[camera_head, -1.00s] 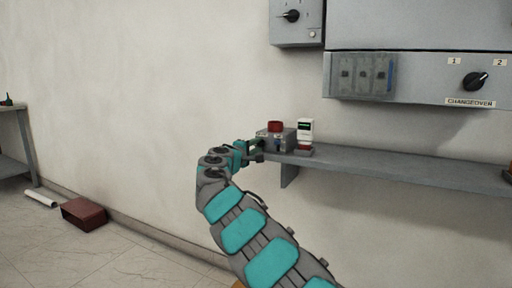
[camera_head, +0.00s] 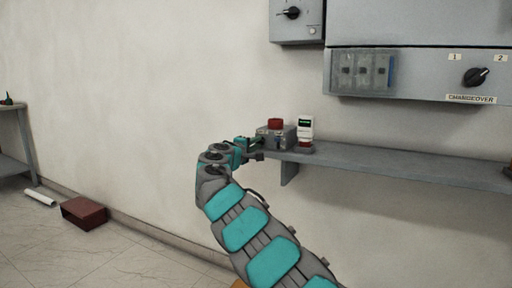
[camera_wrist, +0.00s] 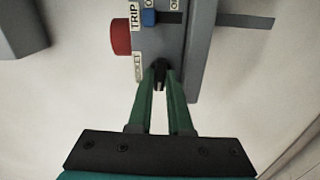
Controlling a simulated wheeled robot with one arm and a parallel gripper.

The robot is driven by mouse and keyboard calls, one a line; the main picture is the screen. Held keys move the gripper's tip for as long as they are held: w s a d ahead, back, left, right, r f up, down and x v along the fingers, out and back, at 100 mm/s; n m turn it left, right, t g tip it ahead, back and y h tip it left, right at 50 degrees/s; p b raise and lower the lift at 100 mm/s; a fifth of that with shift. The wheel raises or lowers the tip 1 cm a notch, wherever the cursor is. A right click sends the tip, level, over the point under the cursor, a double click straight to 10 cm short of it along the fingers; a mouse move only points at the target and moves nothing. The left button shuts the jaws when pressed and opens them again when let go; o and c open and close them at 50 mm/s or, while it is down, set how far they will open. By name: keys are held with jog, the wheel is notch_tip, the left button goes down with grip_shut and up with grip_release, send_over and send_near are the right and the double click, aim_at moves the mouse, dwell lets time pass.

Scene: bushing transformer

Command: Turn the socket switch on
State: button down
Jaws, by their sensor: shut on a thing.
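A grey box (camera_head: 283,141) with a red button (camera_head: 275,123) on top sits at the left end of a wall shelf. In the wrist view the box face (camera_wrist: 178,62) carries the labels TRIP and SOCKET, a blue switch (camera_wrist: 149,18) and the red button (camera_wrist: 120,37). My gripper (camera_wrist: 160,75) has its two green fingers closed together at a small black switch lever (camera_wrist: 159,68) beside the SOCKET label. The fingertips partly hide the lever, and I cannot tell its exact position. In the head view my gripper (camera_head: 258,145) meets the left side of the box.
Grey wall cabinets (camera_head: 415,25) hang above, with a changeover knob (camera_head: 476,77). A dark red box (camera_head: 84,213) lies on the floor at left.

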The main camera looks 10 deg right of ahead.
jog(key=shift+m+b, duration=4.25)
jog(key=shift+m, duration=4.35)
jog(key=c, duration=1.1)
grip_release()
jog(key=shift+b+v, duration=0.7)
jog(key=shift+v, duration=3.2)
